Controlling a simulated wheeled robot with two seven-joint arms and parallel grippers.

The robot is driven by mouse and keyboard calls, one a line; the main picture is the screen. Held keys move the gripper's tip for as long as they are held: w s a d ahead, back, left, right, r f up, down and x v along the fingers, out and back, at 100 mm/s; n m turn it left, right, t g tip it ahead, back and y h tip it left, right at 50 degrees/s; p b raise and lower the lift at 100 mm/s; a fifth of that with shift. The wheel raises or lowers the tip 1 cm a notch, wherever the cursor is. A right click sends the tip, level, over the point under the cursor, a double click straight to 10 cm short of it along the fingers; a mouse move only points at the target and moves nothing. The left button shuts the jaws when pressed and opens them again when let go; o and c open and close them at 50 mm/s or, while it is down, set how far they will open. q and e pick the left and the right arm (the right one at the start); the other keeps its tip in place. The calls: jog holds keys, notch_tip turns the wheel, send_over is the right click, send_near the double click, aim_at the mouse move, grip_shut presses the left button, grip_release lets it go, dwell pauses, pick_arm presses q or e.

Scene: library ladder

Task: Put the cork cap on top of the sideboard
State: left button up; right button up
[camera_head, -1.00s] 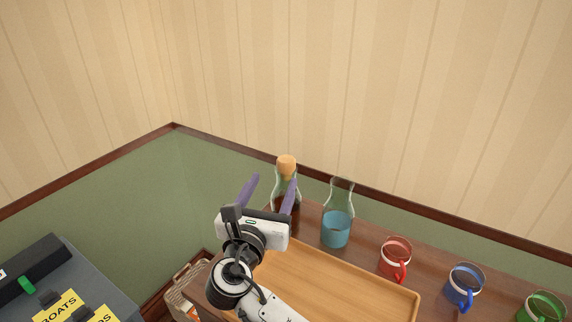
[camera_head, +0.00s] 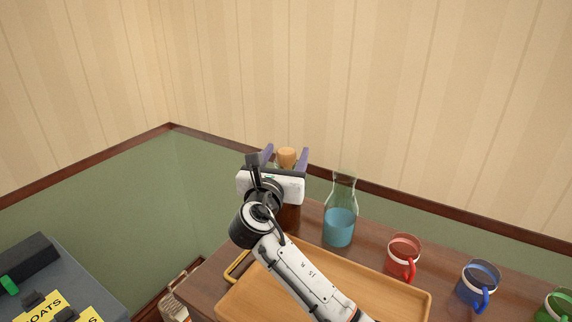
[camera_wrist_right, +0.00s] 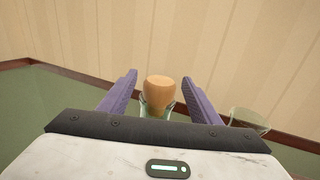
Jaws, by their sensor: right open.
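The cork cap (camera_head: 287,157) sits in the mouth of a glass carafe (camera_head: 289,216) at the back left of the sideboard (camera_head: 205,284). My right gripper (camera_head: 285,154) is open, with one purple finger on each side of the cork. In the right wrist view the cork (camera_wrist_right: 160,94) shows between the open fingers (camera_wrist_right: 159,92), with a visible gap on both sides. The gripper body hides most of the carafe. My left gripper is not in view.
A carafe with blue liquid (camera_head: 340,226) stands just right of the gripper. A wooden tray (camera_head: 375,286) lies in front. Red (camera_head: 403,257), blue (camera_head: 477,284) and green (camera_head: 556,308) mugs stand to the right. The wall is close behind.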

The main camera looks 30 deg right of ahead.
jog(key=c, duration=1.2)
